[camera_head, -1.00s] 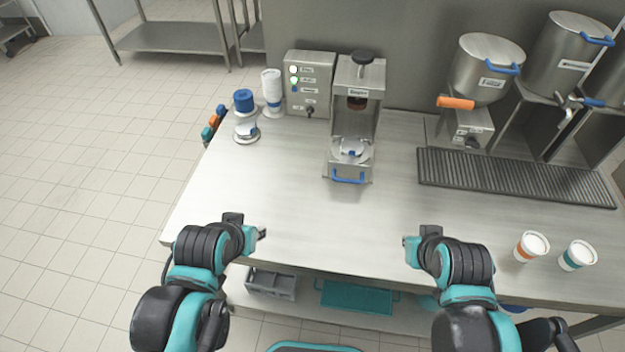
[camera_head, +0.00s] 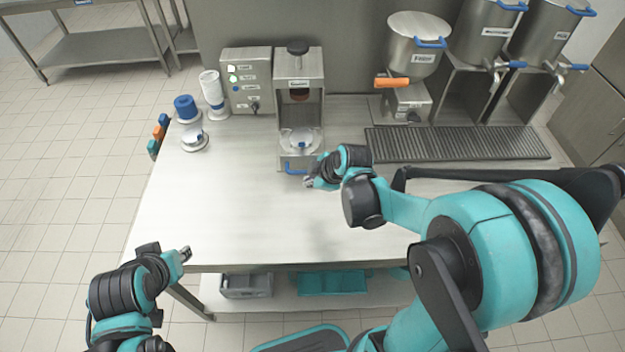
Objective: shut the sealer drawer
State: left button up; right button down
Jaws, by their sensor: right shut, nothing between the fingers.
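The sealer (camera_head: 299,72) is a tall metal frame with a black knob on top, standing at the back of the counter. My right gripper (camera_head: 309,183) is shut and empty, just in front of the drawer and right of the handle's middle. I cannot tell whether it touches the handle. My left gripper (camera_head: 187,254) is at the counter's front left edge, away from the sealer; its fingers are too small to read.
A control box (camera_head: 247,81) stands left of the sealer. A blue roll (camera_head: 187,107) and a white cup stack (camera_head: 212,90) stand further left. A drip grate (camera_head: 455,144) and the Fresh tank (camera_head: 414,50) are to the right. The counter's left front is clear.

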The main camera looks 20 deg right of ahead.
aim_at(298, 166)
jog(key=b+x, duration=0.2)
jog(key=x, duration=0.4)
jog(key=shift+f, duration=0.1)
jog(key=shift+w+d, duration=0.2)
jog(key=shift+w, duration=0.35)
jog(key=shift+w+d, duration=0.25)
jog(key=shift+w, duration=0.3)
jog(key=shift+w+d+f+b, duration=0.15)
jog(key=shift+w+b, duration=0.15)
jog(key=shift+w, duration=0.3)
jog(key=shift+w, duration=0.1)
jog(key=w, duration=0.2)
jog(key=w+d, duration=0.1)
jog(key=w, duration=0.1)
jog(key=shift+w+d, duration=0.25)
jog(key=shift+w, duration=0.1)
jog(key=shift+s, duration=0.1)
jog(key=shift+s+a, duration=0.1)
jog(key=shift+a, duration=0.05)
